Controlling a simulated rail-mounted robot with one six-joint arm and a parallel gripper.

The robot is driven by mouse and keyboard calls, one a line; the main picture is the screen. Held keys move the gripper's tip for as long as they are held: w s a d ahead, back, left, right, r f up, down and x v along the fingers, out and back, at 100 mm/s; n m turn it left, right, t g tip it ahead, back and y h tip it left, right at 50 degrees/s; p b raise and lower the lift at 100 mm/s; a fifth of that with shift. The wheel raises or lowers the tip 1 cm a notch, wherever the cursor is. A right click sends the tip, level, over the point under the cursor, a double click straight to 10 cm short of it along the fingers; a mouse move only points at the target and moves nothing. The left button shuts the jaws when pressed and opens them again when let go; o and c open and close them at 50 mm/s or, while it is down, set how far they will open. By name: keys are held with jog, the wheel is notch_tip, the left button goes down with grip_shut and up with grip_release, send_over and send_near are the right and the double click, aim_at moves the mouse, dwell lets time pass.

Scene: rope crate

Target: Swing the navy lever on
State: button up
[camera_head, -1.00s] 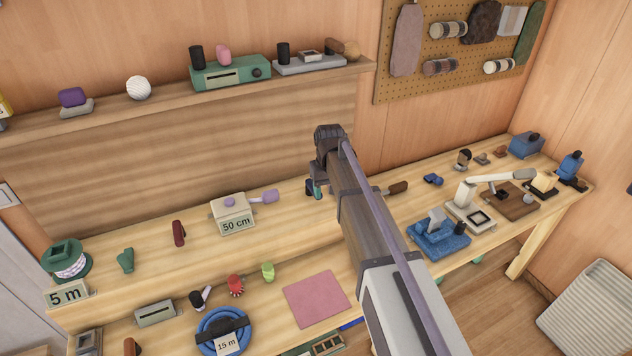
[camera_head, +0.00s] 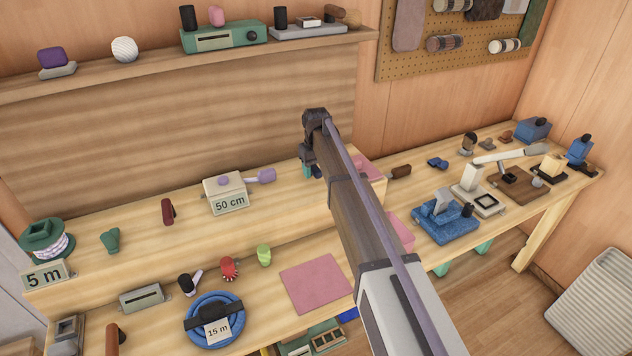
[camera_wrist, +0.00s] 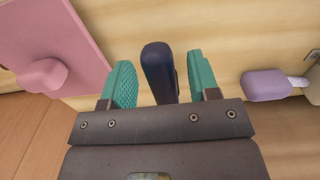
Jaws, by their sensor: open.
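The navy lever (camera_wrist: 158,72) shows in the wrist view as a dark rounded handle. It stands between the two teal fingers of my gripper (camera_wrist: 161,74), with a gap visible on each side. My gripper is open around it and not closed on it. In the head view my gripper (camera_head: 311,171) is low over the raised back step of the bench, right of the 50 cm box. There my gripper and arm largely hide the navy lever, and its base is not clear in either view.
A purple lever handle (camera_wrist: 266,85) lies to the right in the wrist view, on the 50 cm box (camera_head: 226,195) side. A pink panel (camera_wrist: 60,40) with a pink knob (camera_wrist: 42,75) is at the left. A pink mat (camera_head: 316,283) lies on the front bench.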

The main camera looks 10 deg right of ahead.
jog(key=shift+c, duration=0.3)
grip_shut()
dwell(0.3)
